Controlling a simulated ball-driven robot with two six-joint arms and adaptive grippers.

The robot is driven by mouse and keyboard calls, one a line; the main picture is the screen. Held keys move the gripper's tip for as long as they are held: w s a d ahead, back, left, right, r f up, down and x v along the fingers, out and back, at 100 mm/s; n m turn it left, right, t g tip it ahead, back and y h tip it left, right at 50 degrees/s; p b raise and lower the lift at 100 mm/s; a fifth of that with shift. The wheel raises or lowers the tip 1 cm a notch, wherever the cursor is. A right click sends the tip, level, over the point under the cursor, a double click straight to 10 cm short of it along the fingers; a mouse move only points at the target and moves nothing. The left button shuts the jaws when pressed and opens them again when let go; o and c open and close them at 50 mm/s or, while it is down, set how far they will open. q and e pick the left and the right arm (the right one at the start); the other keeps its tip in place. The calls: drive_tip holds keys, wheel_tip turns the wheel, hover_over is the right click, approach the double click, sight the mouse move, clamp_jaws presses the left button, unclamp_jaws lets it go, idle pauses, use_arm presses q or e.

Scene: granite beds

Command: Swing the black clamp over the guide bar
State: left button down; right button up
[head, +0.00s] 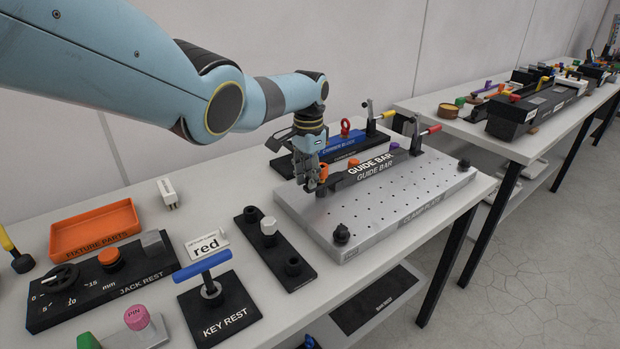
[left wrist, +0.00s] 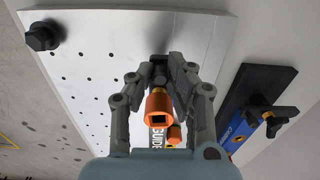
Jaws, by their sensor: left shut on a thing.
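The guide bar (head: 368,171) is a dark bar standing on the light grey clamp plate (head: 410,194). My left gripper (head: 318,184) is at the bar's left end, low over the plate, shut on an orange piece (head: 323,173). In the left wrist view this orange piece (left wrist: 159,107) has a square dark hole and sits between the fingers. My fingers hide what it joins, so I cannot tell if it belongs to the black clamp. A dark clamp with a red handle (head: 431,130) stands at the bar's right end. My right gripper is not in view.
A blue block (head: 343,146) with a yellow-handled clamp (head: 387,115) lies behind the bar. Black knobs (head: 341,234) stand on the plate's corners. A key rest (head: 218,308), a jack rest (head: 100,280) and an orange tray (head: 96,229) occupy the bench to the left.

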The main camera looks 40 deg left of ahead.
use_arm(q)
drive_tip(key=shift+a, duration=0.1)
idle(0.4)
drive_tip(key=c, duration=1.3)
unclamp_jaws()
drive_tip(key=shift+o, duration=0.2)
wheel_tip(320, 180, up, 12)
